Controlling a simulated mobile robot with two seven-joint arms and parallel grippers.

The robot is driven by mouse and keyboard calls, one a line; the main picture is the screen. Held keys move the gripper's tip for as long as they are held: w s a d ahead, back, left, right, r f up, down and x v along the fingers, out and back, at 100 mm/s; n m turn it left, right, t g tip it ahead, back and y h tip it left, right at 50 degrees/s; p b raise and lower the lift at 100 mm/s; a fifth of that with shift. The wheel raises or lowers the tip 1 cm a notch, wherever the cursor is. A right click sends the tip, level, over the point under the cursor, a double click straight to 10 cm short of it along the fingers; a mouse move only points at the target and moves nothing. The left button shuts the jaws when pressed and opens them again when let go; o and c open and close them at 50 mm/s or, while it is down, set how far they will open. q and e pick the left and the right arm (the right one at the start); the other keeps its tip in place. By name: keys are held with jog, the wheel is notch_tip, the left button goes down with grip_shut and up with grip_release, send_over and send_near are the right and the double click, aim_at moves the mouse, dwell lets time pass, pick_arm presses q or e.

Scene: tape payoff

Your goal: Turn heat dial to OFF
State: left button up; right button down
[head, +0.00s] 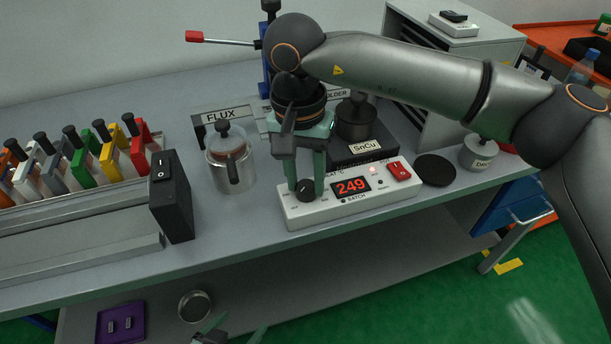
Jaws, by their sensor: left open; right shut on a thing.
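The heat dial (305,191) is a black knob with a light pointer mark, at the left end of the white control box (335,212). The box's red display reads 249, and a red rocker switch (399,171) sits at its right end. My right gripper (306,178) reaches down from above with its green fingers shut on the dial. The fingers partly hide the dial's rim and the labels around it. My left gripper (236,333) is open and empty at the bottom edge, in front of the bench and apart from the box; only its fingertips show.
The SnCu solder pot (354,122) stands behind the box. A lidded flux jar (231,165) is to its left, and a black switch box (172,197) farther left. A black disc (436,170) and a small grey pot (480,153) stand right. The bench front edge is clear.

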aim_at(301, 184)
dwell(0.5)
jog(key=shift+c, duration=2.3)
grip_release()
jog(key=shift+r, duration=0.1)
notch_tip(301, 184, up, 12)
jog(key=p, duration=0.1)
jog(key=shift+a+r, duration=0.2)
jog(key=shift+a, duration=0.15)
